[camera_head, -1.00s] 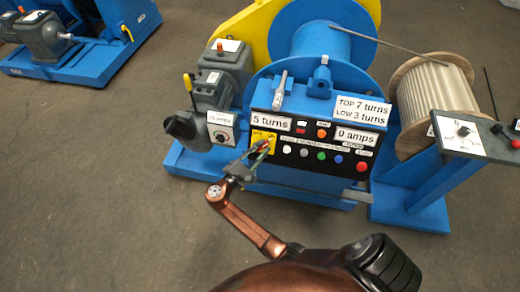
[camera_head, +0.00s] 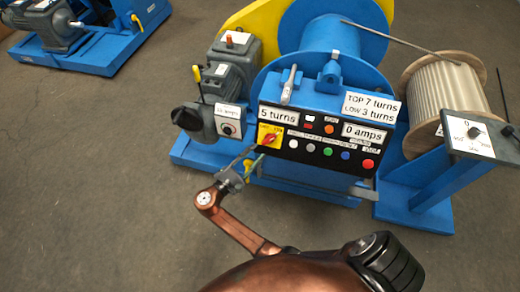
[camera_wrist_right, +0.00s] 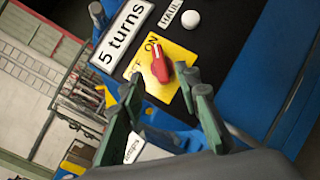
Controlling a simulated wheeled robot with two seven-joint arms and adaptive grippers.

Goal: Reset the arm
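My right arm (camera_head: 240,230) is bronze and reaches up from the bottom of the head view. Its gripper (camera_head: 254,158) is just below and left of the yellow plate with the red rotary switch (camera_head: 269,139) on the black control panel (camera_head: 310,136). In the right wrist view the gripper (camera_wrist_right: 166,92) has its two green fingers apart with nothing between them. The red switch knob (camera_wrist_right: 161,63) lies beyond the fingertips, beside the word ON, and appears clear of them. My left gripper is in neither view.
The blue winch drum (camera_head: 321,40) stands behind the panel, with a grey motor (camera_head: 222,90) at its left. A rope reel (camera_head: 448,92) and a small control box (camera_head: 480,134) stand at right. The floor (camera_head: 90,190) at left is clear.

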